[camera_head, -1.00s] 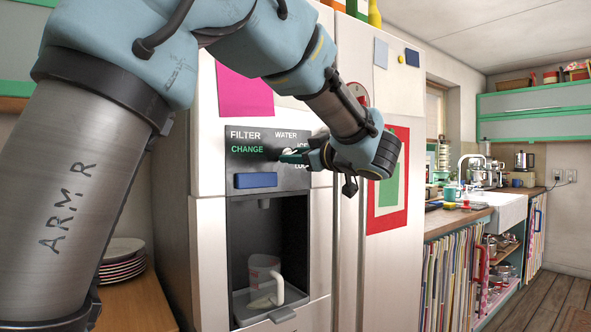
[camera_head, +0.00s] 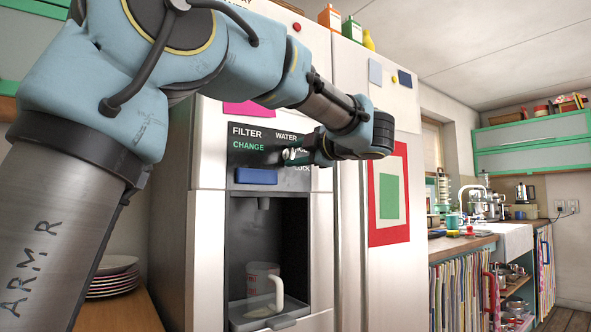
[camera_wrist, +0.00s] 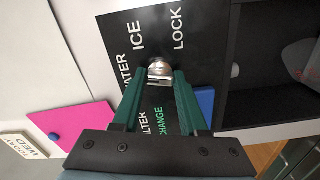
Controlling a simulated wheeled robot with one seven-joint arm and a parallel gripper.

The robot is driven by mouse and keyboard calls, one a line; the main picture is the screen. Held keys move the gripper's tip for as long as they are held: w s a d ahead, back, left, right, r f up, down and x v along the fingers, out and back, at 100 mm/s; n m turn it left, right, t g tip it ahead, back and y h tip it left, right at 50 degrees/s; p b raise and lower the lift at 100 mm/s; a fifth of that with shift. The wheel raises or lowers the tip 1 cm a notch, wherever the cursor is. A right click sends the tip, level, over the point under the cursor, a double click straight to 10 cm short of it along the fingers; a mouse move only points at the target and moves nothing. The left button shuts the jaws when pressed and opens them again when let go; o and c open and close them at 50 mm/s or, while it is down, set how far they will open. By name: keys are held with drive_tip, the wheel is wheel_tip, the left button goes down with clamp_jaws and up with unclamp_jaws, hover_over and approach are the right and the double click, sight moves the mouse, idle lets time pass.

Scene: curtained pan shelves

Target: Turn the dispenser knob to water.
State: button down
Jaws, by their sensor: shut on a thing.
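The dispenser panel (camera_head: 243,160) on the fridge front carries the words FILTER, CHANGE, WATER, ICE and LOCK. Its small silver knob (camera_wrist: 159,69) sits beside the labels, and its near side also shows in the head view (camera_head: 287,154). My gripper (camera_wrist: 160,77) has its two green fingers shut on the knob, one on each side. In the head view my gripper (camera_head: 297,154) comes in from the right and partly covers ICE and LOCK. I cannot tell which label the knob points to.
A mug (camera_head: 262,277) with a pale handle stands in the dispenser bay below the panel. A blue bar (camera_head: 256,177) sits above the bay. Stacked plates (camera_head: 113,278) stand on a wooden counter at left. A sink counter lies to the right.

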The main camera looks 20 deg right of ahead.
drive_tip(key=shift+f+n+b, duration=0.15)
drive_tip(key=shift+n+b, duration=1)
drive_tip(key=shift+n, duration=0.15)
drive_tip(key=shift+c, duration=2.2)
unclamp_jaws()
drive_tip(key=shift+s, duration=0.1)
drive_tip(key=s+d+b, duration=0.1)
drive_tip(key=s+d, duration=0.1)
drive_tip(key=s, duration=0.8)
drive_tip(key=shift+s, duration=0.25)
